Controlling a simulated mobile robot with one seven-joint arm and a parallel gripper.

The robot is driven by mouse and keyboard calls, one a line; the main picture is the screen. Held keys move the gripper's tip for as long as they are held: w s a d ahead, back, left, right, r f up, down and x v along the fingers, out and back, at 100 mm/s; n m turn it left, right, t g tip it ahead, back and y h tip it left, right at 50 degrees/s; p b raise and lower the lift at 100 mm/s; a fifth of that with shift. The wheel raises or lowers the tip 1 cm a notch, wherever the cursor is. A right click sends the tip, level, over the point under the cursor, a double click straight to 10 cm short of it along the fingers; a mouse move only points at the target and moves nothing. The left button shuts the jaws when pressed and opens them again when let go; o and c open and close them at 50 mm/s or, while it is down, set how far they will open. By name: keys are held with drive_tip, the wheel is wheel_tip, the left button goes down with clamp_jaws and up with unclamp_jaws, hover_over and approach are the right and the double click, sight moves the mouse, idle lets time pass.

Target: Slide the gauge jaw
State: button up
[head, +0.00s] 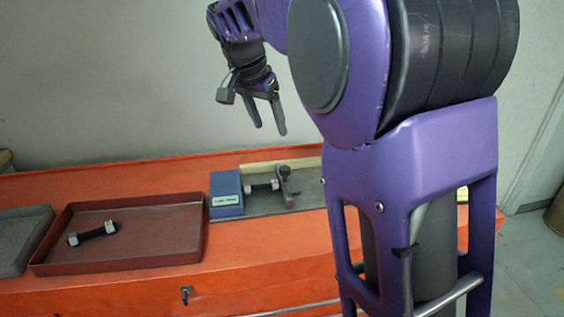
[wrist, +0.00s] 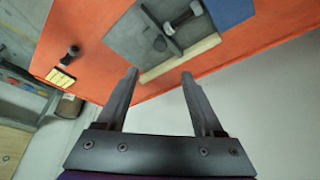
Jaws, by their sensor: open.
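The gauge stands on the orange bench. Its blue fixed block (head: 227,193) with a white label is at the left of a grey plate (head: 262,203). The dark sliding jaw (head: 288,187) stands to the right. A bolt (head: 262,187) lies between block and jaw; I cannot tell whether the jaw touches it. The wrist view also shows the jaw (wrist: 161,27), the bolt (wrist: 184,18) and the blue block (wrist: 230,10). My gripper (head: 269,129) is open and empty, above and behind the gauge; its fingers also show in the wrist view (wrist: 159,73).
A red tray (head: 120,262) holding a dark bolt (head: 92,234) is left of the gauge, with a grey tray (head: 18,240) beyond. A pale strip (wrist: 182,59) runs along the gauge's back. Another bolt (wrist: 67,58) stands near a yellow label (wrist: 60,78). A wall is behind the bench.

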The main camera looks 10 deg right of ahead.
sight(285, 168)
drive_tip(key=x, duration=1.5)
drive_tip(key=shift+w+d+f+b, duration=0.1)
drive_tip(key=shift+f+b, duration=0.25)
drive_tip(key=shift+b, duration=0.05)
clamp_jaws()
idle(0.5)
